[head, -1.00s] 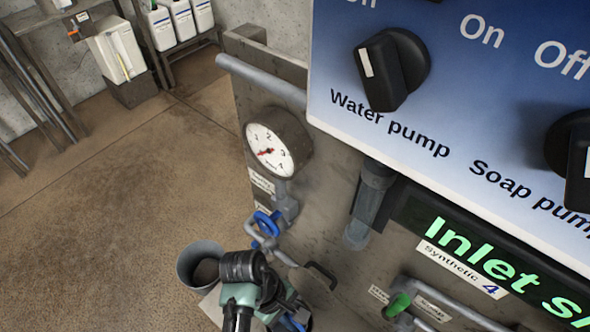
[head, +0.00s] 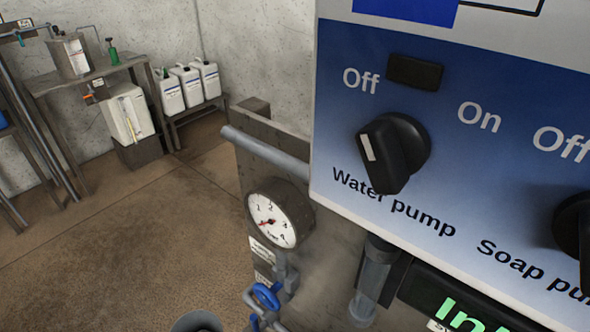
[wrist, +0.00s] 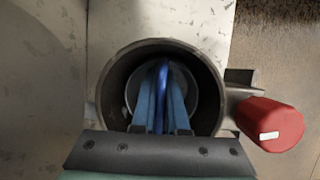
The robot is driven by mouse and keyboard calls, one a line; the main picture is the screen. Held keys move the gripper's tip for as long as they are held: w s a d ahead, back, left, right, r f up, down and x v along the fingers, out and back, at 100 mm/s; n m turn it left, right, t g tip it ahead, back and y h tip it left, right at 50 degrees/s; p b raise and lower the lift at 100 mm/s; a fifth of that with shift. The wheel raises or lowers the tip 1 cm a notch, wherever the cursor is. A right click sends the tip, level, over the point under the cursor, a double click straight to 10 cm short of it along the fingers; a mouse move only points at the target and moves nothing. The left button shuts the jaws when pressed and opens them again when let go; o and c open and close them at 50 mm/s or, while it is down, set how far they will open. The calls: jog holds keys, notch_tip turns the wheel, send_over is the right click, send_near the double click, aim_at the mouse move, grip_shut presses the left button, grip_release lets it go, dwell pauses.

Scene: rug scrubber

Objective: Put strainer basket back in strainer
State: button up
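In the wrist view, the strainer (wrist: 213,82) is a round, dark metal cup seen from above through its open mouth. Inside it is a bright blue upright handle (wrist: 161,112), with a grey round surface around it that appears to be the strainer basket (wrist: 136,88). My gripper (wrist: 162,80) reaches into the mouth, its two light-blue fingers close against both sides of the blue handle. The fingers hide much of the basket, and its seating depth cannot be told. The head view does not show my gripper or the basket.
A red-handled part (wrist: 270,124) sticks out right of the strainer. In the head view are a control panel (head: 440,140) with the water pump knob (head: 393,150), a pressure gauge (head: 278,214), a blue valve handle (head: 265,296) and white canisters (head: 187,86) by the wall. Floor at left is open.

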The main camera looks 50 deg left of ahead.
jog(key=o, duration=0.5)
jog(key=shift+c, duration=0.2)
jog(key=v, duration=1.2)
jog(key=shift+p, duration=0.35)
jog(key=shift+r, duration=0.1)
